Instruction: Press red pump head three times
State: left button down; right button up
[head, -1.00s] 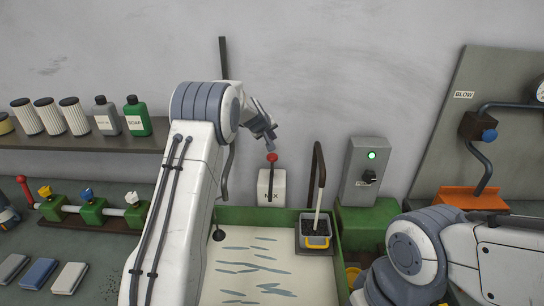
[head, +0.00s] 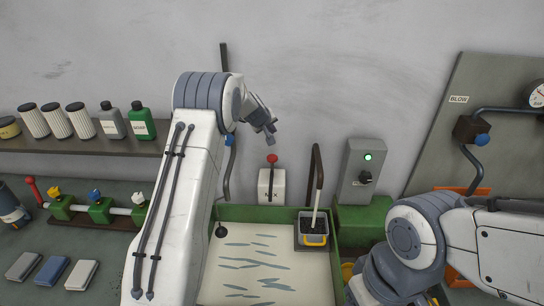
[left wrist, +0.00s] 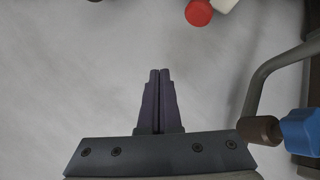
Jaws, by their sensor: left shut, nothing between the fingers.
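The red pump head (head: 272,158) is a round red knob on top of a white box (head: 271,187) against the back wall, behind the green-rimmed tank. It also shows at the top edge of the left wrist view (left wrist: 199,12), partly cut off. My left gripper (head: 271,138) is above the red head, with a visible gap between them. In the left wrist view its fingers (left wrist: 160,74) are shut together with nothing between them. My right arm shows at the lower right, but its gripper is out of view.
The green tank (head: 339,270) holds pale liquid, with a grey tray (head: 300,234) and a dark hooked pipe at its right. A switch box (head: 362,165) with a lit green lamp is right of it. A blue-ended fitting (left wrist: 300,132) is beside my left gripper. Bottles stand on the left shelf (head: 80,146).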

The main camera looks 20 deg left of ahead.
aim_at(272, 158)
pick_arm(q)
jog(key=shift+f, duration=0.15)
notch_tip(272, 158, down, 8)
jog(key=b, duration=0.7)
jog(key=shift+f+b, duration=0.25)
jog(key=shift+b, duration=0.15)
dwell(1.3)
jog(key=shift+f+b, duration=0.4)
jog(key=shift+b, duration=0.1)
jog(key=shift+s+f+b, duration=0.1)
jog(key=shift+f+b, duration=1.2)
jog(key=shift+f, duration=0.05)
dwell(1.0)
jog(key=shift+r, duration=0.1)
jog(key=shift+r+p, duration=1.25)
jog(key=shift+r, duration=0.35)
jog(key=shift+r, duration=0.1)
